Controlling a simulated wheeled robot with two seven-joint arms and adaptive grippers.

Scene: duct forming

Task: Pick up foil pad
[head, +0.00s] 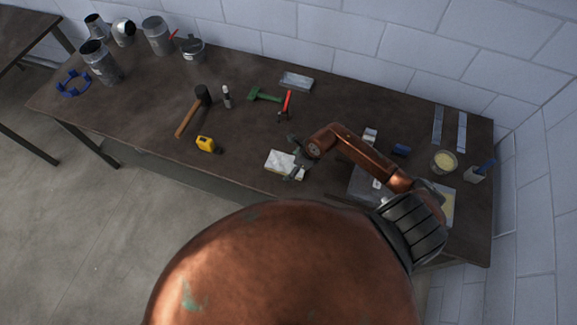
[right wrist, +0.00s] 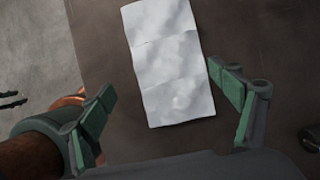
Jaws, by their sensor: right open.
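The foil pad (head: 280,163) is a pale, crumpled, creased rectangle lying flat near the front edge of the brown workbench (head: 330,100). It fills the upper middle of the right wrist view (right wrist: 168,60). My right gripper (head: 294,160) is over the pad's right end in the head view. In the right wrist view my right gripper (right wrist: 172,86) is open, with its green-padded fingers spread wide to either side of the pad and nothing between them held. My left gripper does not show in the head view; a small dark pronged shape (right wrist: 12,100) at the wrist view's left edge may be it.
A yellow tape measure (head: 207,144), a mallet (head: 195,108) and a green tool (head: 265,96) lie left of the pad. A silvery block (head: 296,82) lies behind. A tub (head: 444,161) and brush (head: 482,170) stand right. Metal duct pieces (head: 102,62) stand far left.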

